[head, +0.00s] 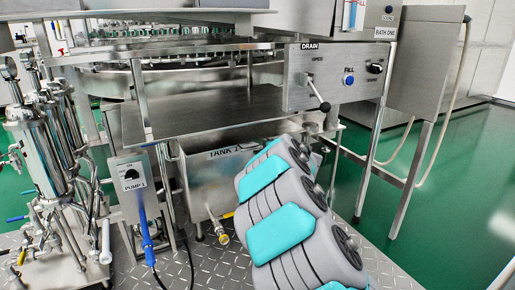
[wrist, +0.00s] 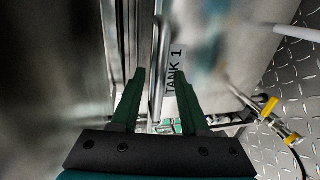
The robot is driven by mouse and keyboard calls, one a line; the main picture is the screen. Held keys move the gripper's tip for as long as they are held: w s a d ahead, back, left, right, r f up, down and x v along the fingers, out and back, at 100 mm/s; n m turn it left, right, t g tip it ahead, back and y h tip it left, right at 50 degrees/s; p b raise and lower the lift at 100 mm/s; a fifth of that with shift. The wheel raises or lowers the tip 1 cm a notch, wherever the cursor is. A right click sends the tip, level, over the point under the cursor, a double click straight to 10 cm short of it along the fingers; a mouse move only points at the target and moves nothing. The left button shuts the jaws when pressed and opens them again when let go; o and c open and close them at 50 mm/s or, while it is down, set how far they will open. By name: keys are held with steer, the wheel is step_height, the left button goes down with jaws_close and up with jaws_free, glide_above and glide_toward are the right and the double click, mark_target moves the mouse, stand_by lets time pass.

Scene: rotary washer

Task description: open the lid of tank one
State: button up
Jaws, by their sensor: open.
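Tank one (head: 208,190) is a steel box marked "TANK 1" low under the machine in the head view. My grey and turquoise arm covers its right part, and my gripper is hidden behind the arm there. In the wrist view my gripper (wrist: 163,88) is open, its two dark green fingers apart. The "TANK 1" label (wrist: 174,72) shows between and beyond the fingers. A thin steel bar (wrist: 157,50), like a handle, runs between the fingers near the label. I cannot tell whether the fingers touch it. The lid cannot be made out clearly.
A steel shelf (head: 200,112) lies above the tank. The drain and fill panel (head: 335,76) is at upper right. The pump box (head: 133,186) stands left of the tank. A yellow-handled valve (wrist: 270,106) sits by the diamond-plate floor (wrist: 298,70).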

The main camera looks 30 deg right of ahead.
steer(key=v, duration=0.7)
steer(key=shift+s+p, duration=0.4)
steer(key=shift+p, duration=0.05)
steer(key=shift+r, duration=0.1)
